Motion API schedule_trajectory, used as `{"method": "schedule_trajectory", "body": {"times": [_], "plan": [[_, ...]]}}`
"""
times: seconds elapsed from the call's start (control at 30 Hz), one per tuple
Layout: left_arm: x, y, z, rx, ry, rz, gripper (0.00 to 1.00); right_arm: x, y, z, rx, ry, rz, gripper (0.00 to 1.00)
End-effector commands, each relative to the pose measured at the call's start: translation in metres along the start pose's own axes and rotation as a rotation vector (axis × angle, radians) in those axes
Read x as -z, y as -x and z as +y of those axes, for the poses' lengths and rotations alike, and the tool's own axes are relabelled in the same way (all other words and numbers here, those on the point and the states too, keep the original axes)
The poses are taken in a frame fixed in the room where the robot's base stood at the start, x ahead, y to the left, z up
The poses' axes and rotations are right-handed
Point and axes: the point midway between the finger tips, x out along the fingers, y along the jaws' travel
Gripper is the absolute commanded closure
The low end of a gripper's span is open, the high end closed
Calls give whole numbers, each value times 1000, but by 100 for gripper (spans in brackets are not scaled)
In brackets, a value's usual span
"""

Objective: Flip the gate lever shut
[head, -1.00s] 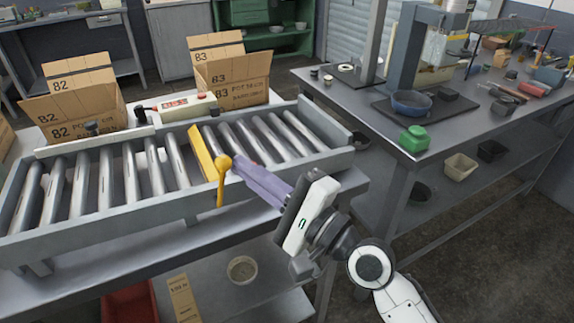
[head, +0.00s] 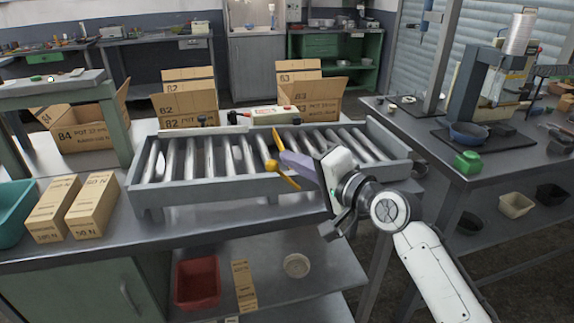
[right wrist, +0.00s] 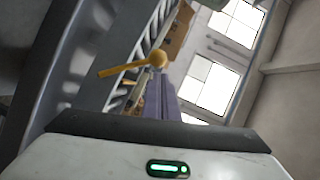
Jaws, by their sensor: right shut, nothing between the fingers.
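The yellow gate lever (head: 285,178) is on the near side rail of the roller conveyor (head: 165,197). Its round knob (head: 271,165) is at the upper left, and its stem slants down to the right. Part of a yellow gate plate (head: 278,141) shows among the rollers behind it. My right gripper (head: 285,157) is shut and empty, its purple fingers just above and right of the knob. In the right wrist view the knob (right wrist: 158,58) is just beyond the fingertips (right wrist: 160,82); I cannot tell whether they touch. My left gripper is out of view.
Open cartons (head: 190,103) and a red-and-white device (head: 275,115) stand behind the conveyor. Two closed boxes (head: 92,205) and a teal bin (head: 12,212) are at the left. A side table with a green container (head: 467,162) is at the right.

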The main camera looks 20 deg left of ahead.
Motion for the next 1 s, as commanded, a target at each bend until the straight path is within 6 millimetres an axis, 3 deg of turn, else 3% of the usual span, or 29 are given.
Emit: {"method": "schedule_trajectory", "body": {"times": [0.83,1.0], "plan": [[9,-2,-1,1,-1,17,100,2,-6,3,-2,-4,4,100],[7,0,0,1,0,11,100,13,-1,0,-2,-3,10,100]]}}
